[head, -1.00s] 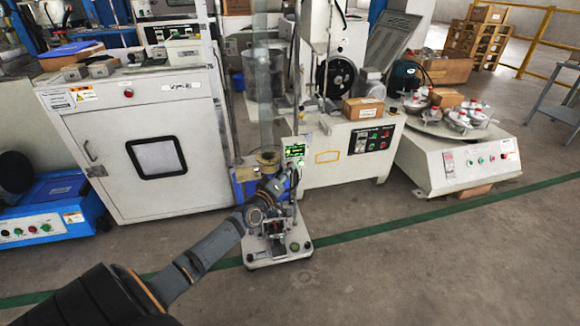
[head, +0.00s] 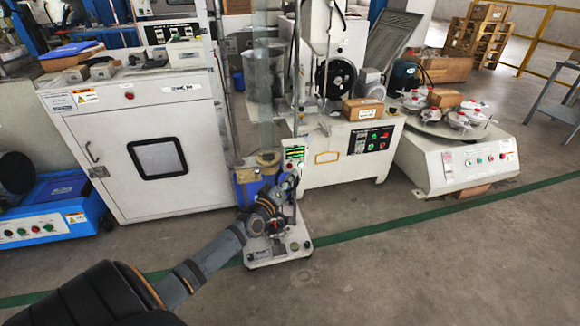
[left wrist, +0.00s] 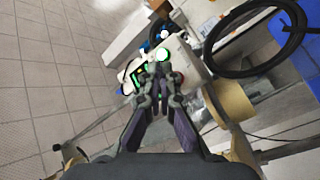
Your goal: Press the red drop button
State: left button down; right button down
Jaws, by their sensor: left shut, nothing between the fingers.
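The drop tester (head: 262,255) stands at centre, with a tall clear tube rising behind its small control box. The control box (head: 294,152) carries a lit green display; it also shows in the left wrist view (left wrist: 172,62), with glowing green and white lights. A small reddish spot (left wrist: 179,78) shows on its right side, but I cannot tell for sure that it is the red drop button. My left gripper (head: 292,180) is shut and empty just below the box. In the left wrist view its fingertips (left wrist: 157,70) overlap the box face; contact cannot be told. My right gripper is not in view.
A white cabinet (head: 155,115) stands left of the tester. A white machine with a small box on top (head: 363,108) stands close right, and a turntable machine (head: 465,165) is farther right. The floor (head: 420,265) in front is clear. A black cable loop (left wrist: 208,50) shows near the control box.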

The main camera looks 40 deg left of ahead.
pick_arm(q)
jog(key=s+d+p, duration=0.1)
jog(key=s+d, duration=0.1)
jog(key=d, duration=0.1)
jog(key=shift+s+d+r+p, duration=0.1)
jog(key=shift+s+p, duration=0.3)
dwell(0.6)
